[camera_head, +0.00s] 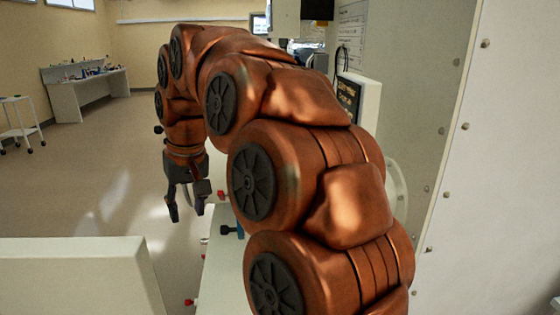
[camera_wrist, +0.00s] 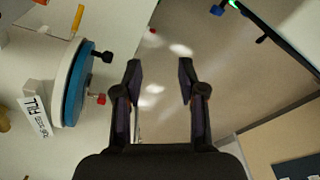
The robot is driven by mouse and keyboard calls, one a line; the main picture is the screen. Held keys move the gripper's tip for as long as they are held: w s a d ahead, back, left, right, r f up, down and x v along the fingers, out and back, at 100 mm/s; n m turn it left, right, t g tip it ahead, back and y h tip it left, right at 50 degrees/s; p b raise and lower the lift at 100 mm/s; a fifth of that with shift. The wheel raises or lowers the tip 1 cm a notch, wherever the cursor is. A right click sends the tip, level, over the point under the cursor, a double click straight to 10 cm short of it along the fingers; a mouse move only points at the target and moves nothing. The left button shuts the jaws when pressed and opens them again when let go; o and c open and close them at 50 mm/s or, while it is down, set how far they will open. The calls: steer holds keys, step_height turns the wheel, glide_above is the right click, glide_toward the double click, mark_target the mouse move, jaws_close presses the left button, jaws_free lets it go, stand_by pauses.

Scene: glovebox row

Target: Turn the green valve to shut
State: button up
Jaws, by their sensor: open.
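My gripper (camera_head: 187,205) hangs fingers-down at the end of my bent arm, left of a pale ledge. It also shows in the wrist view (camera_wrist: 160,75), its two fingers apart with nothing between them. No green valve can be made out for certain. A small bright green spot (camera_wrist: 234,4) shows at the top edge of the wrist view, beside a blue piece (camera_wrist: 225,5) with a black knob (camera_wrist: 216,10). It lies beyond the right finger, apart from it. My arm hides much of the bench in the head view.
A blue-and-white round part (camera_wrist: 75,85) with black and red knobs stands left of my fingers. A white label (camera_wrist: 36,118) is beside it. A white panel (camera_head: 80,280) is at lower left, and the glovebox wall (camera_head: 515,150) at right. Open floor (camera_head: 100,180) lies left.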

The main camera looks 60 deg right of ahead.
steer(key=s+d+r+m+t+h, duration=0.1)
steer(key=s+d+r+m, duration=0.1)
steer(key=s+d+r, duration=0.35)
steer(key=s+d+r+m+t+b, duration=0.1)
steer(key=s+d+r+m, duration=0.1)
steer(key=d, duration=0.7)
steer(key=s+d+r+m+h, duration=0.1)
steer(key=s+d+r+m, duration=0.2)
steer(key=d, duration=0.5)
steer(key=shift+n, duration=0.4)
steer(key=shift+s+p+x, duration=0.2)
steer(key=shift+p+x, duration=1)
steer(key=shift+x, duration=2.35)
steer(key=shift+c, duration=0.2)
